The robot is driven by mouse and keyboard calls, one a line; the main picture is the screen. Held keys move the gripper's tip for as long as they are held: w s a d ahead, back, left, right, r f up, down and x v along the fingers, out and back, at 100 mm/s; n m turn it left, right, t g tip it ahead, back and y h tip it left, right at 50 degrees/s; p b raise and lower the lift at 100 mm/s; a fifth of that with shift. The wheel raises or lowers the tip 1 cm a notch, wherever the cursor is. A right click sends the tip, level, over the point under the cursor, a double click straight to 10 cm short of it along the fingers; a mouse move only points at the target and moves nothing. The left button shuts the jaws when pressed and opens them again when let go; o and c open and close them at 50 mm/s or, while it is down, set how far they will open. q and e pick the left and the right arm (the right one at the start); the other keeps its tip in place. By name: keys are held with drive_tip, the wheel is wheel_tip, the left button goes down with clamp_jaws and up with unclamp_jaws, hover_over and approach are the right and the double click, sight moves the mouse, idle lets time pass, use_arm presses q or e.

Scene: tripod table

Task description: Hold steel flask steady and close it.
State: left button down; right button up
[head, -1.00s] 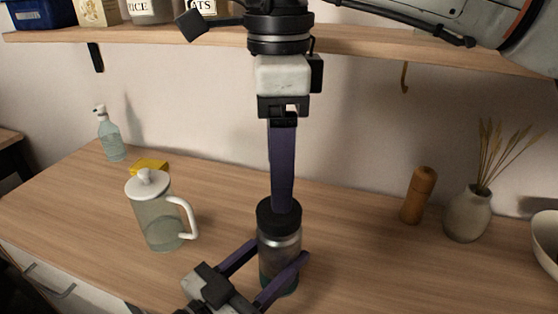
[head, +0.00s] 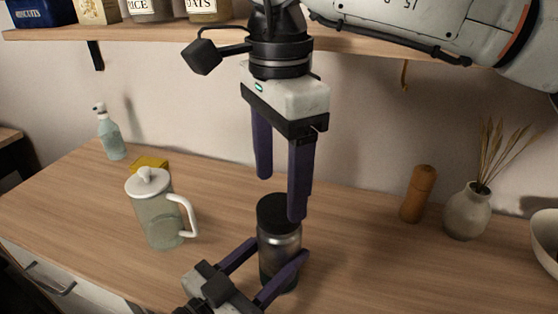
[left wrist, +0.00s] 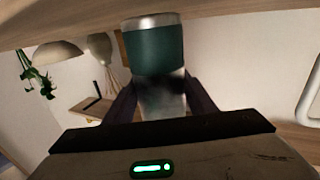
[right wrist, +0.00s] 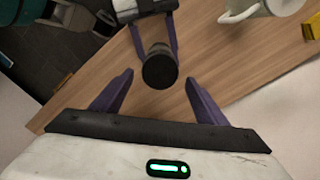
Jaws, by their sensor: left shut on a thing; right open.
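The steel flask (head: 281,255) stands upright on the wooden table, with a black lid (head: 278,213) on its top. I cannot tell how tight the lid is. The left wrist view shows the flask's teal lower part (left wrist: 153,50). My left gripper (head: 278,249) is shut on the flask's body from the front left. My right gripper (head: 281,198) points down with its fingers spread, at the top of the lid. In the right wrist view the lid (right wrist: 160,70) shows beyond and between the open fingertips (right wrist: 160,82), apart from both.
A wooden mill (head: 418,195), a vase (head: 467,213) and a bowl (head: 547,240) stand right. A shelf (head: 380,42) runs above.

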sight(279, 206)
drive_tip(key=shift+f, duration=2.7)
drive_tip(key=shift+c, duration=0.4)
drive_tip(key=c, duration=1)
drive_tip(key=m, duration=0.4)
drive_tip(key=shift+m, duration=0.4)
drive_tip(key=m, duration=0.3)
drive_tip(key=shift+m, duration=0.3)
drive_tip(key=o, duration=1.2)
drive_tip(key=shift+c, duration=0.2)
